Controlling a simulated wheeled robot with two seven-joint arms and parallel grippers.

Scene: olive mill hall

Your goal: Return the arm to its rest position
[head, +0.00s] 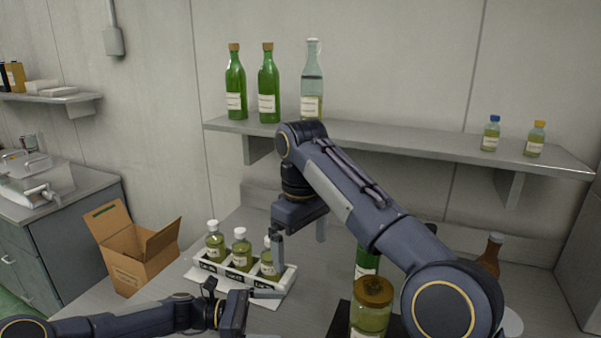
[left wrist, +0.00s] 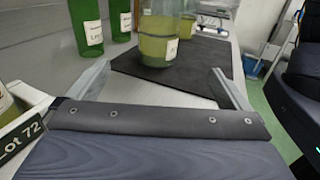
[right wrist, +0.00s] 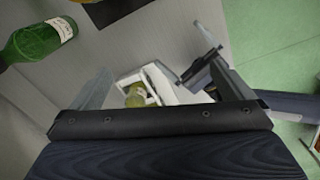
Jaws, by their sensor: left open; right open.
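My right arm comes in from the right in the head view. Its gripper (head: 299,240) is open and hangs above the work table, over the right end of a white rack. The right wrist view shows its jaws apart with nothing between them, and the rack (right wrist: 186,95) below. My left gripper (head: 262,294) is low at the front of the rack, open and empty. In the left wrist view its spread fingers face a dark mat (left wrist: 185,78) with a jar on it. Whether it touches the rack cannot be told.
The labelled rack (head: 236,281) holds three small bottles. A cardboard box (head: 130,255) stands left of it. A wall shelf (head: 400,139) carries several bottles behind that arm.

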